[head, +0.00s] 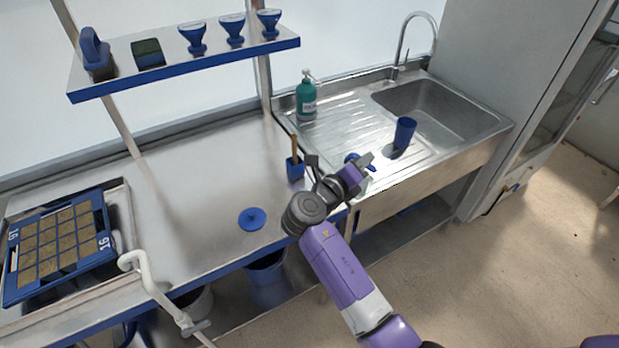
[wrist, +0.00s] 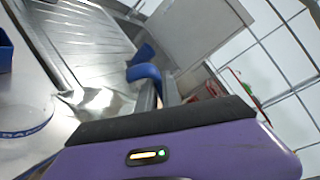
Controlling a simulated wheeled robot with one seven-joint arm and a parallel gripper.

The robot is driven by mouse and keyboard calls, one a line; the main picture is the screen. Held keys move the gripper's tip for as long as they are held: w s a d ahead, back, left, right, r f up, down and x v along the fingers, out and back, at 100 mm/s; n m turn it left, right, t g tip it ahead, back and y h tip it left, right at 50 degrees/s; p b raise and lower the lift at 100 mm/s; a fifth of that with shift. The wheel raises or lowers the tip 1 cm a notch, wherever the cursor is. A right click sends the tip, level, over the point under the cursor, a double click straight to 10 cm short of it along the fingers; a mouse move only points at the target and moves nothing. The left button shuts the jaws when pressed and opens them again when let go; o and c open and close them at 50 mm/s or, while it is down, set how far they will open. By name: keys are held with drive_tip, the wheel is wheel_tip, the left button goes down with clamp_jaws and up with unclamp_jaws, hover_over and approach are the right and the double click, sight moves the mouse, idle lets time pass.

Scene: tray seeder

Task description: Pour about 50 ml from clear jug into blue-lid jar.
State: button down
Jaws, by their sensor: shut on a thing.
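My gripper (head: 362,166) is over the front left edge of the drainboard. Its jaws are shut on a blue, curved piece (wrist: 145,73) that looks like a handle; I take it for the clear jug's handle. The jug's clear body is hard to make out, and its fill level cannot be told. A round blue lid (head: 252,218) with a small knob shows on the counter, left of my gripper. Whether a jar is under it is unclear. In the wrist view, a blue lettered band (wrist: 25,131) shows at the left edge, partly cut off.
A blue cup (head: 404,134) stands on the drainboard beyond my gripper, near the sink (head: 440,105). A blue pot (head: 295,169) with a wooden handle is close on the left. A green bottle (head: 307,98) stands behind. A seed tray (head: 104,242) is far left; the counter between is mostly clear.

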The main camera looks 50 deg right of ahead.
drive_tip(key=shift+w+r+p, duration=0.1)
drive_tip(key=shift+r+p, duration=0.3)
drive_tip(key=shift+p, duration=0.15)
drive_tip(key=shift+w, duration=0.1)
drive_tip(key=shift+a+f, duration=0.1)
drive_tip(key=shift+w, duration=0.15)
drive_tip(key=shift+w+a+r+n+h+p, duration=0.3)
drive_tip(key=shift+w+r+n+h, duration=0.1)
drive_tip(key=shift+n, duration=0.2)
idle(1.3)
